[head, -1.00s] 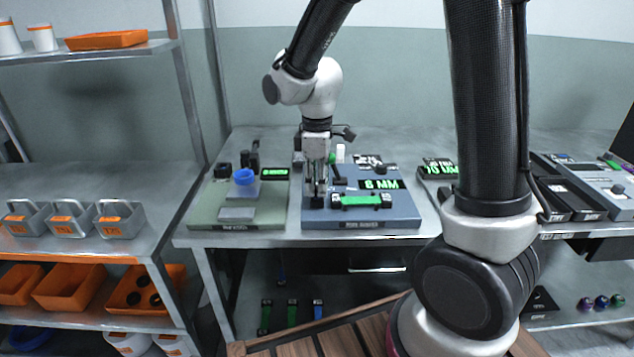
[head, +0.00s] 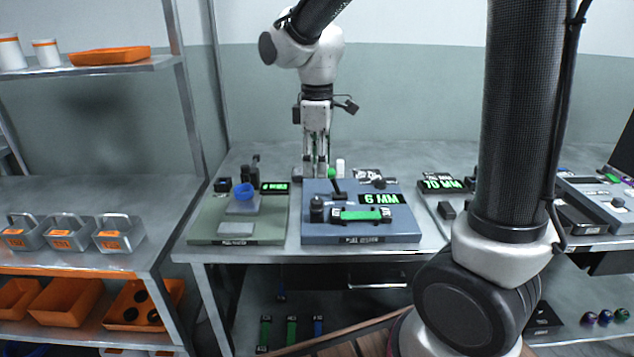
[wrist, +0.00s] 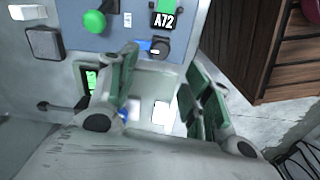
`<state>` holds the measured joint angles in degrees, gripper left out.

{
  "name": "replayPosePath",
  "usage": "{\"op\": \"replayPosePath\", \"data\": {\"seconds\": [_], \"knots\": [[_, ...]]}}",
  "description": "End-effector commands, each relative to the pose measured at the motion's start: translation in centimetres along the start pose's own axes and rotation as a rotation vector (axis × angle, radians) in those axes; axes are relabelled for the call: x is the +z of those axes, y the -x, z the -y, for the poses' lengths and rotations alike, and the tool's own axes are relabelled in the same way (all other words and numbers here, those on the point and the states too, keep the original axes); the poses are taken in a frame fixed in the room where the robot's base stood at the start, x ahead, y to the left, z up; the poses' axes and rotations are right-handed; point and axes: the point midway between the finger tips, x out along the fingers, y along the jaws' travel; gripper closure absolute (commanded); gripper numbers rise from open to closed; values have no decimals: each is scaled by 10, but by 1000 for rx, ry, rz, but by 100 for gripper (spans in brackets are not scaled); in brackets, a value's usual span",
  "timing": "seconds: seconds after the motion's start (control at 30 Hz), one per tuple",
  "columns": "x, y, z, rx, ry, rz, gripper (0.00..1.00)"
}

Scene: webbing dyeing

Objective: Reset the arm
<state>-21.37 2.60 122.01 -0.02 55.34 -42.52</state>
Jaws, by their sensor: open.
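My gripper (head: 316,172) hangs fingers down above the back of the blue-grey station (head: 310,228). It is open and empty, with a gap between its fingers in the wrist view (wrist: 160,85). A green webbing piece with black ends (head: 361,215) lies on the front of that station, below and to the right of the fingers. The station's display (head: 382,198) reads "6 MM". A black knob (head: 317,208) stands at its left side.
A "70 MM" station (head: 442,184) is to the right, partly behind my arm. A shelf unit (head: 60,200) with grey holders and orange bins stands at far left.

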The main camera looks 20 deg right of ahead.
Motion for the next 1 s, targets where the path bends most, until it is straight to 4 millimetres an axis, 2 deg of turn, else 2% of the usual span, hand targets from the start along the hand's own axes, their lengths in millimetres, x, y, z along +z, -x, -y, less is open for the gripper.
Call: {"op": "replayPosePath", "data": {"seconds": [0.1, 0.2, 0.7, 0.87, 0.93, 1.0], "knots": [[0, 16, -1, 1, 0, -2, 50], [0, 22, 0, 0, 0, 0, 50], [0, 23, 0, 0, -14, 0, 50], [3, 18, 3, -6, -167, 7, 50], [16, 10, 15, -16, -286, 23, 50], [39, 14, 27, -6, -427, 9, 50]]}}
